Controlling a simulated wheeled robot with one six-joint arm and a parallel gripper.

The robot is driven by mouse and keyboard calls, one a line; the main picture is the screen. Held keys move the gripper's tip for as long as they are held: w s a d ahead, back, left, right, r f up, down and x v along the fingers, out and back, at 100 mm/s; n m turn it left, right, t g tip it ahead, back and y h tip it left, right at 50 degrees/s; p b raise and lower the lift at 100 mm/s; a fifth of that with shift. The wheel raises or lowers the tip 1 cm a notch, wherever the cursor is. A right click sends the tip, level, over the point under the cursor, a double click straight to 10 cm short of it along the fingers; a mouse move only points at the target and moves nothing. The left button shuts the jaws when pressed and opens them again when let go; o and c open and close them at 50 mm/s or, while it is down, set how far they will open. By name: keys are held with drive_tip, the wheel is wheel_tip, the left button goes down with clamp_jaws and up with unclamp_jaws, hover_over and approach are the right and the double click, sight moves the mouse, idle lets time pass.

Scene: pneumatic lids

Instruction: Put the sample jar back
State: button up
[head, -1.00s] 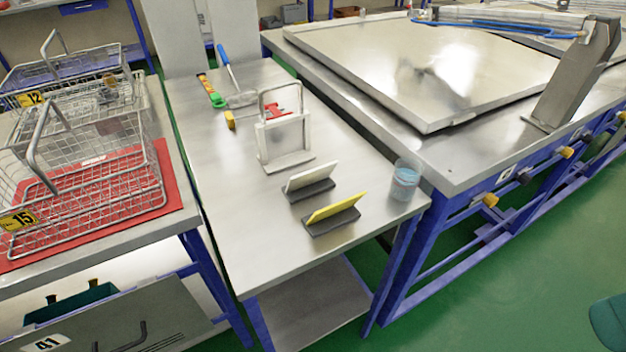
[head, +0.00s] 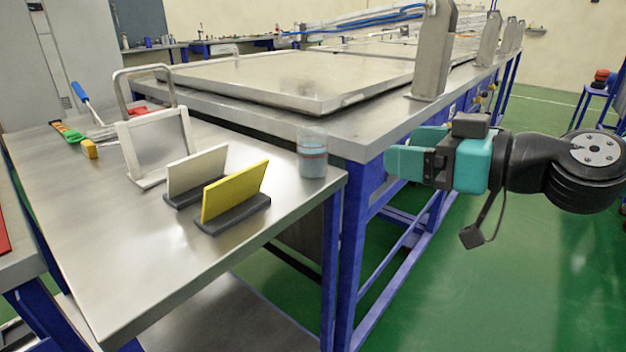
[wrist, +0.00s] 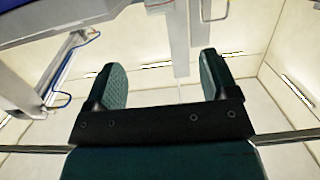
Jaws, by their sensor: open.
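The sample jar (head: 312,154) is a small clear jar with bluish-grey contents and a reddish band.
A yellow card (head: 235,191) and a white card (head: 197,171) in dark stands are left of the jar. Behind them is a framed stand (head: 158,145) with a handle. A larger steel table (head: 350,135) with a lid plate (head: 300,82) stands behind.

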sight(326, 138)
drive_tip(key=p+x, duration=1)
drive_tip(key=x, duration=0.2)
drive_tip(key=shift+r, duration=0.1)
drive_tip(key=p+x, duration=0.2)
drive_tip(key=x, duration=0.2)
drive_tip(key=shift+a+p, duration=0.1)
drive_tip(key=shift+p, duration=0.3)
drive_tip(key=shift+w+a, duration=0.35)
drive_tip(key=shift+a, duration=0.05)
drive_tip(key=c, duration=1.1)
